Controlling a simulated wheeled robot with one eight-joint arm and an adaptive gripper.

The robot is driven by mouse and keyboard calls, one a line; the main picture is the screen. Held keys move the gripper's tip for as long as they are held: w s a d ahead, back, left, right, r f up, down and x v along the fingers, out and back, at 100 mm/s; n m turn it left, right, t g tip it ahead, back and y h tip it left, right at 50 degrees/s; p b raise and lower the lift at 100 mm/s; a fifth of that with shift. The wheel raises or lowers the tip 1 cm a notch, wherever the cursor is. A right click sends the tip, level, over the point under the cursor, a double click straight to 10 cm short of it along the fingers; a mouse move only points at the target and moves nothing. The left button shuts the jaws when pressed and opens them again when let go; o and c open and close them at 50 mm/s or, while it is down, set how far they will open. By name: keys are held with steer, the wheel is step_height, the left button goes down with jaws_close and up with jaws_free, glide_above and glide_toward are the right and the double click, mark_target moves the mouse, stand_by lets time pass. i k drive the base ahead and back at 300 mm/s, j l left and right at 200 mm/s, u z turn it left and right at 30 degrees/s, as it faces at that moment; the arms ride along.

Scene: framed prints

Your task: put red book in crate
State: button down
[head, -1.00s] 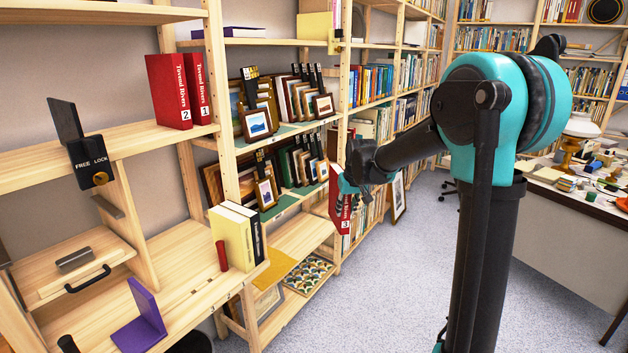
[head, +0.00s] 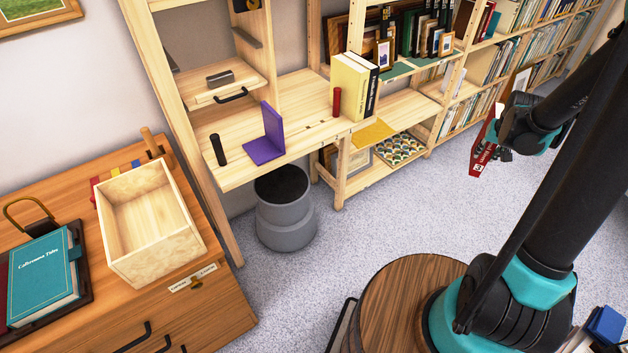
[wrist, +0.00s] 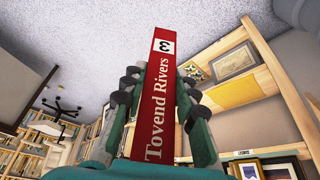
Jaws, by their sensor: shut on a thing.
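The red book (head: 484,150) is in my gripper (head: 508,140) at the right of the head view, held in the air over the floor in front of the shelves. In the wrist view the red book (wrist: 160,100) shows its spine, reading "Tovend Rivers" and "3", between the fingers of my gripper (wrist: 158,95), which are shut on it. The crate (head: 150,222) is an open, pale wooden box on the brown cabinet at the left of the head view. Its visible inside is empty. The gripper is far to the right of the crate.
A teal book (head: 44,278) lies left of the crate on the cabinet (head: 215,300). A purple bookend (head: 266,138) and cream book (head: 349,88) stand on the shelf. A grey bin (head: 285,215) and round wooden top (head: 405,300) stand between. Floor around the gripper is clear.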

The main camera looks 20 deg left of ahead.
mark_target(139, 233)
steer(key=k+j+u, duration=0.1)
steer(key=k, duration=0.4)
steer(key=k+j, duration=0.35)
steer(key=k+j+u, duration=0.15)
steer(key=k, duration=0.45)
steer(key=j, duration=0.1)
